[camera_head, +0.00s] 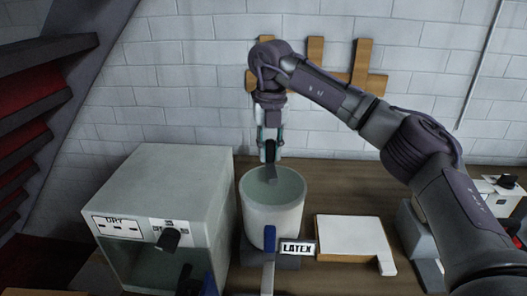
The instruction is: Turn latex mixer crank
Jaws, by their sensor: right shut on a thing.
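The latex mixer is a pale round pot (272,217) on the bench, with a black-on-white LATEX label (298,247) at its front right. My right gripper (270,148) points straight down above the pot's back rim. It is shut on a dark upright handle, which I take to be the crank's grip. A grey bar (271,175) shows just below the fingers, inside the pot's mouth. The rest of the crank is hidden by the gripper and pot. My left gripper is not in view.
A grey-green DRY box (170,185) with a dark knob stands close left of the pot. A blue-handled lever (269,238) is in front of the pot. A white-topped block (350,238) lies right. Wooden pieces (350,66) are on the brick wall behind.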

